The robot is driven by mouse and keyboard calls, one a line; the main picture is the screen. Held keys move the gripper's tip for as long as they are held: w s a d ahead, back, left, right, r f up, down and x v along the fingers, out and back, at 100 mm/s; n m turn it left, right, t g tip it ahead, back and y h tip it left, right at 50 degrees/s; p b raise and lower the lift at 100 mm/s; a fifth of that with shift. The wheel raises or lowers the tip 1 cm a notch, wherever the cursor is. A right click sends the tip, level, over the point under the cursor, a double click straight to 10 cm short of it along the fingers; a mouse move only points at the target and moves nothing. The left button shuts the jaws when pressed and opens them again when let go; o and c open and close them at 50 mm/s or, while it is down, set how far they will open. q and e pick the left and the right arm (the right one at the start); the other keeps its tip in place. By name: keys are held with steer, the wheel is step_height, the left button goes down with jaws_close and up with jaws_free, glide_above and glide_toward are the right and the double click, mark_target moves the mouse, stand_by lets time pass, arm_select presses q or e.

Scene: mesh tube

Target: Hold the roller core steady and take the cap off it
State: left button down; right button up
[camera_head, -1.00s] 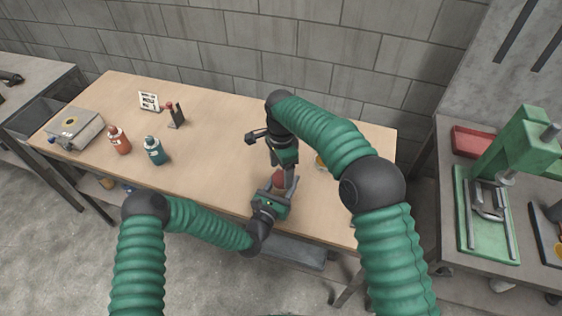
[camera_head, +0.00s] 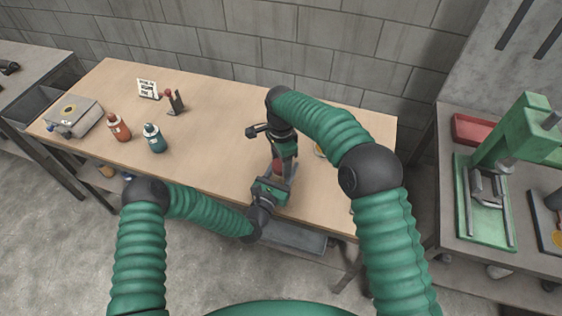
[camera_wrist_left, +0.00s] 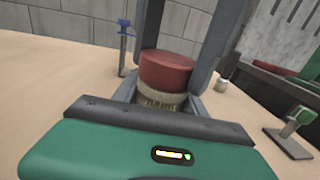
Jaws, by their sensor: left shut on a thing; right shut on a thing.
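The red cap (camera_wrist_left: 166,70) sits on top of the tan roller core (camera_wrist_left: 160,102), which stands upright with printing on its side in the left wrist view. My left gripper (camera_head: 277,180) is shut on the core, low down near the bench's front edge. My right gripper (camera_head: 284,160) comes down from above and is shut on the cap, with grey fingers on both sides of it in the left wrist view. The cap (camera_head: 277,167) shows only in part in the head view. The core is mostly hidden there by my grippers.
The wooden bench (camera_head: 215,145) is largely clear left of my grippers. A red bottle (camera_head: 118,128), a teal bottle (camera_head: 154,139), a grey box device (camera_head: 73,115), a small sign (camera_head: 148,89) and a red-knobbed stand (camera_head: 175,102) stand leftward. A green press (camera_head: 515,135) is on the right table.

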arm_select(q)
steer(key=shift+s+d, duration=0.1)
arm_select(e)
steer(key=n, duration=0.6)
steer(key=shift+w+r, duration=0.1)
steer(key=shift+w, duration=0.05)
steer(key=n, duration=0.6)
steer(key=shift+n, duration=0.3)
steer(key=n, duration=0.9)
steer(key=shift+n, duration=0.3)
arm_select(q)
steer(key=shift+d, duration=0.1)
arm_select(e)
steer(key=n, duration=0.6)
steer(key=shift+w+r+n, duration=0.1)
steer(key=shift+w+n, duration=0.05)
steer(key=shift+n, duration=0.15)
steer(key=shift+s+r, duration=0.2)
steer(key=shift+r, duration=0.05)
steer(key=shift+r, duration=0.85)
